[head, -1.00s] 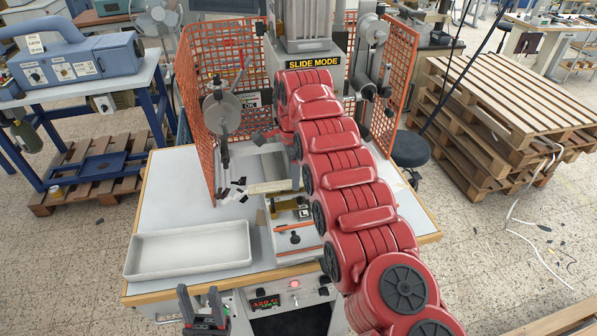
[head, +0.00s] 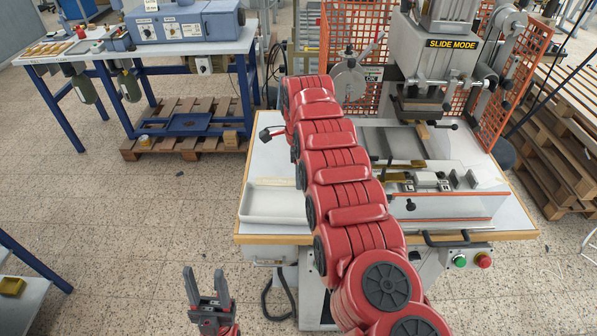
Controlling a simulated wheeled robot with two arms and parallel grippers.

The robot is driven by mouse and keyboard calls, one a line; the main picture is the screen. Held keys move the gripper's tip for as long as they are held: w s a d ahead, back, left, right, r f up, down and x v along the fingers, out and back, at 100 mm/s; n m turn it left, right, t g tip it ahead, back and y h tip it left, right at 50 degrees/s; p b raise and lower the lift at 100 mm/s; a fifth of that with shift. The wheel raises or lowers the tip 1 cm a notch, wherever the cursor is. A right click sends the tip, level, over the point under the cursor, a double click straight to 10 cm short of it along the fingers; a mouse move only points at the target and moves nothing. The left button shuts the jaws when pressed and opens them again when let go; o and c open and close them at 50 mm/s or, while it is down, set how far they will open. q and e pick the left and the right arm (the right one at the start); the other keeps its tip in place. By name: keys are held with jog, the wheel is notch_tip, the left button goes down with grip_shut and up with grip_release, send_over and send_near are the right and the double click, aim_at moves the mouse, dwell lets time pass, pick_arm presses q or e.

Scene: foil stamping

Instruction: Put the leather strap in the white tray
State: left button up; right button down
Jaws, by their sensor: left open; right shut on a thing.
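The white tray (head: 275,219) lies at the left front of the machine table, its right part hidden behind my red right arm. A pale strip, seemingly the leather strap (head: 280,183), shows at the tray's back edge; its right end is hidden by the arm. I cannot tell whether it touches the tray. My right gripper is mostly hidden behind its own arm. It is shut and appears to hold the strap. My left gripper (head: 206,287) is open and empty, low in the view in front of the table, with its fingers pointing up.
A slide fixture (head: 440,200) is right of my arm. A blue-legged bench (head: 245,42) is at the back left. The floor at the left is largely clear.

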jog(key=shift+a+f, duration=0.15)
jog(key=shift+f, duration=0.55)
jog(key=shift+f+b, duration=1.3)
jog(key=shift+f, duration=0.8)
jog(key=shift+c, duration=1.9)
grip_release()
jog(key=shift+r, duration=0.1)
